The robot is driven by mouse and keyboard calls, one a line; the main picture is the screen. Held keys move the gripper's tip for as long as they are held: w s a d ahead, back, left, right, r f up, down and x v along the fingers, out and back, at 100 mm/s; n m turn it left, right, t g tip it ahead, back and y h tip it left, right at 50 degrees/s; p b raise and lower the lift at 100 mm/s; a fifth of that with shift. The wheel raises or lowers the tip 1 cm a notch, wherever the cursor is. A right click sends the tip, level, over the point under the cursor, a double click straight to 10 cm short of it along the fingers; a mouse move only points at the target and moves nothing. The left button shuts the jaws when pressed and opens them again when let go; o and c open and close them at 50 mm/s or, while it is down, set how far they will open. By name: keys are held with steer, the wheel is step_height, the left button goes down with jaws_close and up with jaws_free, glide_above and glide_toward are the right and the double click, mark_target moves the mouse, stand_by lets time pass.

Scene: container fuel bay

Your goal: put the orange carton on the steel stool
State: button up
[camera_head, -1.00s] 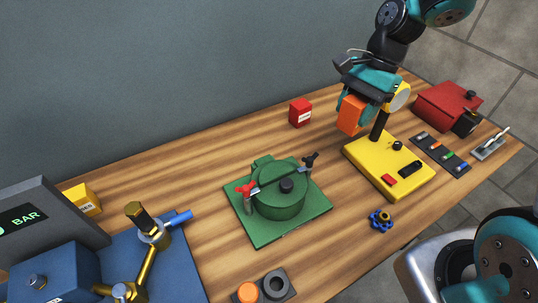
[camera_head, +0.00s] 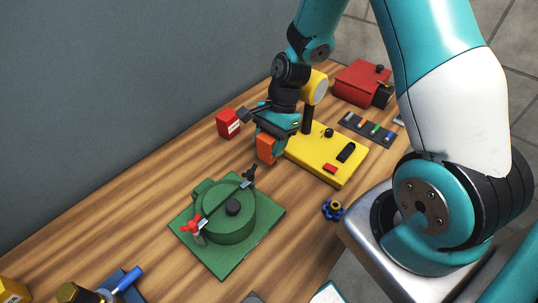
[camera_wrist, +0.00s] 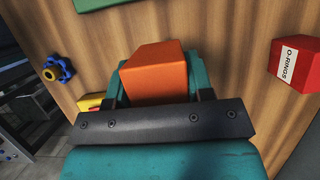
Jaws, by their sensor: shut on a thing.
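The orange carton (camera_head: 266,147) is held in my gripper (camera_head: 271,152), just above the wooden bench, between the red box and the yellow panel. In the wrist view the orange carton (camera_wrist: 157,72) sits between the two teal fingers of my gripper (camera_wrist: 158,85), which are shut on it. Its lower end is close over the bench; I cannot tell the exact gap. No steel stool can be made out as such in these frames.
A red O-rings box (camera_head: 229,123) stands left of my gripper. A yellow panel (camera_head: 326,158) with a post lies to the right. A green plate (camera_head: 222,259) with a lidded pot is in front. A blue knob (camera_head: 333,210) and a red case (camera_head: 362,83) are also on the bench.

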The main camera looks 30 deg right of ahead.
mark_target(270, 158)
steer(key=shift+f+p, duration=0.35)
steer(key=shift+f, duration=2.5)
steer(key=shift+f, duration=0.15)
steer(key=o, duration=1)
